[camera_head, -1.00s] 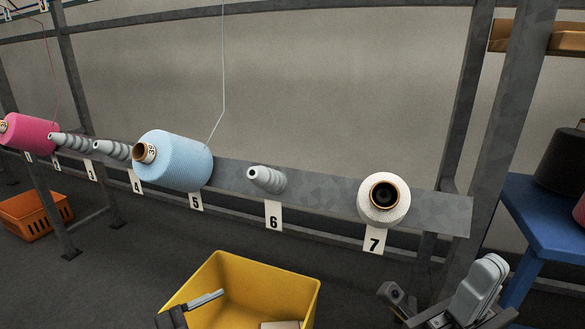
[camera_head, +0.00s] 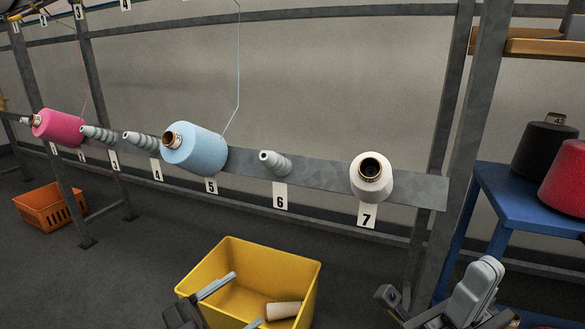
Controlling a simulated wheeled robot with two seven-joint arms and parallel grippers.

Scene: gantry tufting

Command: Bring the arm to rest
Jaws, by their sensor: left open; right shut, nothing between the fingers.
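My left gripper (camera_head: 236,302) is at the bottom, over the near left part of a yellow bin (camera_head: 262,250). Its two pale fingers are apart with nothing between them. A bare, pale cone (camera_head: 283,310) lies in the bin, right of the fingers. My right gripper (camera_head: 391,297) is at the bottom right, right of the bin and below the rail. It is shut and holds nothing; its fingertips are hard to make out. My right arm shows beside it.
A grey rail (camera_head: 325,178) carries a pink cone (camera_head: 62,128), a blue cone (camera_head: 199,149) and a white cone (camera_head: 371,181) above label 7. The peg (camera_head: 274,162) above label 6 is bare. A blue table (camera_head: 515,193) holds black and red cones. An orange crate (camera_head: 48,207) stands left.

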